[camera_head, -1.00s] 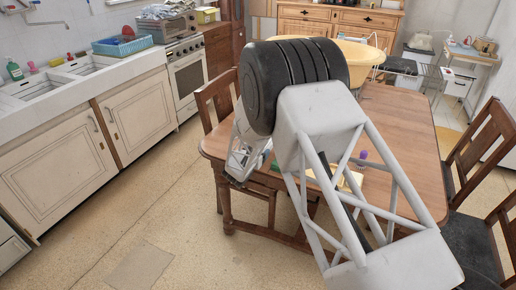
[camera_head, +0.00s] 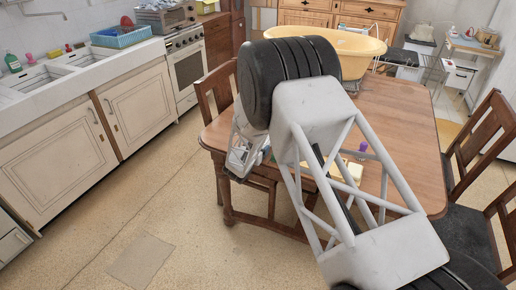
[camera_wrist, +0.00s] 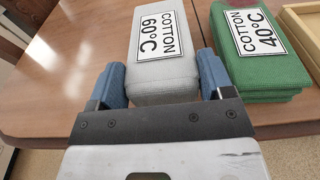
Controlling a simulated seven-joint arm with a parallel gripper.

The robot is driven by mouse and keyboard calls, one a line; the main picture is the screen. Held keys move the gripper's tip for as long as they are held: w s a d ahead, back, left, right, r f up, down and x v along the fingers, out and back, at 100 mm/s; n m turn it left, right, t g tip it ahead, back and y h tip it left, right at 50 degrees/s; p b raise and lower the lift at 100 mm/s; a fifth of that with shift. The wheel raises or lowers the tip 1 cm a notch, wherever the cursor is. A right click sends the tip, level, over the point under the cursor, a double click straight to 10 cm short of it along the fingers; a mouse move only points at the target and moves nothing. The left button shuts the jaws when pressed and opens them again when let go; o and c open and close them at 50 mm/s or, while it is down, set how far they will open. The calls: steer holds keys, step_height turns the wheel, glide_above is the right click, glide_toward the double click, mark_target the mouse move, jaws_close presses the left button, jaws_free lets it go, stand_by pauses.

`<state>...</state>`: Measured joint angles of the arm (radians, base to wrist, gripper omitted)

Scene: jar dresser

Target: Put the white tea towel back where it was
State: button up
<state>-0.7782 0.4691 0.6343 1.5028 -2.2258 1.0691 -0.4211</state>
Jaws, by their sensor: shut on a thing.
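The white tea towel (camera_wrist: 163,50) looks pale grey, is folded into a block and has a "COTTON 60°C" label on top. It lies at the wooden table's near edge in the wrist view. My gripper (camera_wrist: 162,68) has one blue finger on each side of its near end and is shut on it. A green folded towel (camera_wrist: 262,55) labelled "COTTON 40°C" lies just right of it, beside the right finger. In the head view my gripper (camera_head: 245,154) shows at the table's left edge, and my arm mostly hides the towels.
A light wooden box (camera_wrist: 305,30) stands right of the green towel. A small purple object (camera_head: 362,148) is on the table (camera_head: 405,125). A yellow tub (camera_head: 350,48) stands at the table's far end. Chairs (camera_head: 475,150) flank the table.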

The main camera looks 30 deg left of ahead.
steer(key=shift+f, duration=0.6)
stand_by(0.3)
steer(key=o, duration=1)
steer(key=shift+s+r, duration=0.2)
steer(key=shift+s, duration=1.1)
steer(key=shift+s+r, duration=0.15)
steer(key=shift+s, duration=1.1)
steer(key=shift+s+r, duration=0.2)
steer(key=shift+s, duration=1.1)
